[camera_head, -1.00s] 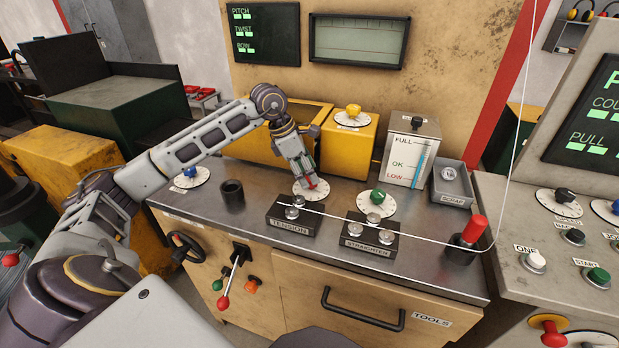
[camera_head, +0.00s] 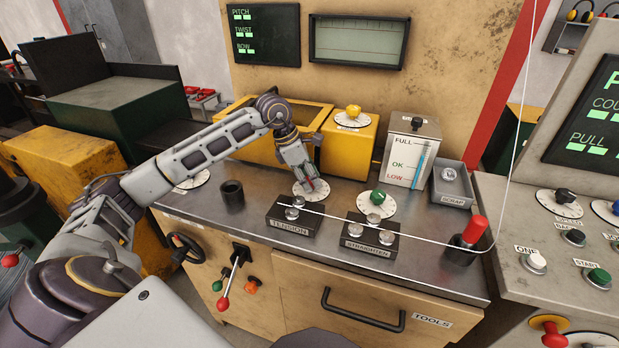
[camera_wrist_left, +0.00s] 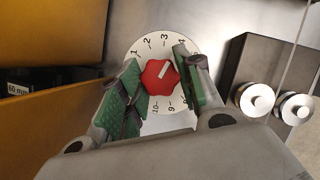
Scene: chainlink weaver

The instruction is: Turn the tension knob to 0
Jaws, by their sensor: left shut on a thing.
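The tension knob is red and lobed, and shows in the left wrist view (camera_wrist_left: 160,77) at the middle of a white numbered dial (camera_wrist_left: 150,47). Its white mark points up and right, roughly toward the 4; my finger hides part of the scale there. My left gripper (camera_wrist_left: 159,82) has its green pads on both sides of the knob, shut on it. In the head view my left gripper (camera_head: 308,183) comes down over the dial (camera_head: 324,190), behind the block labelled TENSION (camera_head: 289,219). The knob is mostly covered there. My right gripper is not in view.
A green knob (camera_head: 378,196) on a dial stands to the right, behind the STRAIGHTEN block (camera_head: 371,238). A yellow box (camera_head: 348,150) with a yellow knob stands behind. A dark cup (camera_head: 232,196) is to the left. A white wire runs across the rollers.

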